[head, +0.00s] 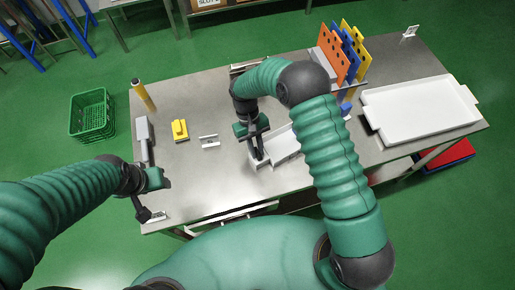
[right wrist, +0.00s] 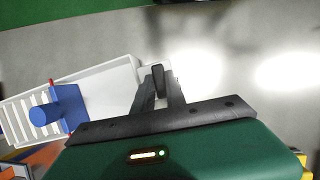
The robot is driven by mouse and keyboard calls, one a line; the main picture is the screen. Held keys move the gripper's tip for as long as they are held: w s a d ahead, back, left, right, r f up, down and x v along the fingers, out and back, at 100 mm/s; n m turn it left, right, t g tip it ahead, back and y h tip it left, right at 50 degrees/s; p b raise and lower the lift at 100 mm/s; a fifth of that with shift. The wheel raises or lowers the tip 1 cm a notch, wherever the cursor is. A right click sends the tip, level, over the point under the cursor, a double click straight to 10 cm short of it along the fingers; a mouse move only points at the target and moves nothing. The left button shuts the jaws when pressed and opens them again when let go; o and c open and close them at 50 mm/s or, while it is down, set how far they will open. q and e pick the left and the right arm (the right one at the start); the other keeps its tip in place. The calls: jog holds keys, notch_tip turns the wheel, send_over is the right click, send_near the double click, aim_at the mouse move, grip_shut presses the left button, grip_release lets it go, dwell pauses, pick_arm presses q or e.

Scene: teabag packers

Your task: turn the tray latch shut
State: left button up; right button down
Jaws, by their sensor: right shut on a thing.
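The small white tray (head: 285,143) lies on the metal table, partly hidden behind my right arm. In the right wrist view the tray (right wrist: 108,85) has a slatted part and a blue piece with a round knob (right wrist: 45,115) at its left. The tray latch (right wrist: 157,78) is a dark upright lever on a pale base at the tray's end. My right gripper (right wrist: 160,92) is shut on this lever; in the head view the gripper (head: 258,153) points down at the tray's left end. My left gripper (head: 147,208) hangs over the table's left front corner; its jaws are unclear.
A yellow block (head: 180,130) and a small white holder (head: 209,141) stand left of the tray. A yellow post (head: 143,95) stands at the back left. A large white tray (head: 425,110) and a rack of coloured boards (head: 333,52) fill the right side.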

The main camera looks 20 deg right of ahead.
jog(key=shift+n, duration=0.5)
jog(key=c, duration=1.4)
grip_release()
jog(key=shift+o, duration=0.2)
jog(key=a+b+v, duration=0.1)
jog(key=b+v, duration=0.1)
jog(key=v, duration=1.4)
jog(key=shift+r, duration=0.4)
jog(key=shift+d, duration=0.1)
